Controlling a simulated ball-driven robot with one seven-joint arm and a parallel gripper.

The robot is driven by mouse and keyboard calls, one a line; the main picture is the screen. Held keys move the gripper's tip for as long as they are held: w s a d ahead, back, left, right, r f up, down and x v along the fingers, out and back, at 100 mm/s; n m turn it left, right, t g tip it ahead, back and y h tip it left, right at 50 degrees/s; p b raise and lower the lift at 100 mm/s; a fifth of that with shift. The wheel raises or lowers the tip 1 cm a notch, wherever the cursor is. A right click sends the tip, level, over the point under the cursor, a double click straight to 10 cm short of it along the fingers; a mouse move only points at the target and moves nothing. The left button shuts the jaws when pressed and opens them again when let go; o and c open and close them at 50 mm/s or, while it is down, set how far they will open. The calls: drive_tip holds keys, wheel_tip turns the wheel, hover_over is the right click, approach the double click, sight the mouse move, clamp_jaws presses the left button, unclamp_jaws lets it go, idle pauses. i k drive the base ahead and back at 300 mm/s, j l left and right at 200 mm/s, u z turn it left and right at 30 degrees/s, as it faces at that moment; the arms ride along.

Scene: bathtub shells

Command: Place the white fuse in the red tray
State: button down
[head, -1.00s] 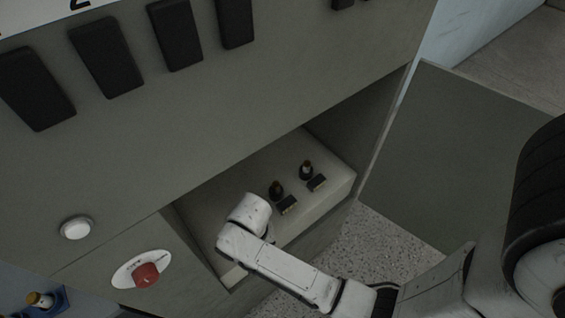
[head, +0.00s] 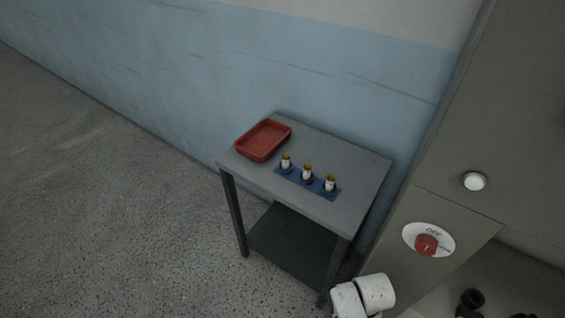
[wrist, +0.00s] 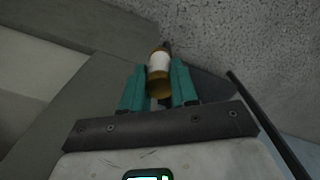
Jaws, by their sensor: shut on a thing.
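My gripper (wrist: 158,86) is shut on a white fuse (wrist: 159,62) with a brass-coloured end; it shows between the teal fingers in the wrist view. In the head view my gripper's fingers and the held fuse are out of sight; only a white part of my arm shows at the bottom. The red tray (head: 247,151) sits at the far left corner of a grey side table (head: 352,165). The held fuse is away from the tray, and the visible part of the tray's inside looks empty.
A blue holder (head: 312,187) with three white fuses (head: 307,173) stands on the table in front of the tray. A grey cabinet (head: 452,200) with a red OFF knob (head: 426,245) stands at the right. A blue wall is behind the table; open floor lies at left.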

sight(264, 143)
drive_tip(key=i+j+u, duration=0.2)
drive_tip(key=u, duration=0.25)
drive_tip(key=i+j+u, duration=0.2)
drive_tip(key=j+u, duration=0.2)
drive_tip(key=i+j+u, duration=0.15)
drive_tip(key=u, duration=0.3)
drive_tip(key=i+j+z, duration=0.15)
drive_tip(key=i+z, duration=0.2)
drive_tip(key=i+j+z, duration=0.35)
drive_tip(key=k+l, duration=0.05)
drive_tip(key=l, duration=0.05)
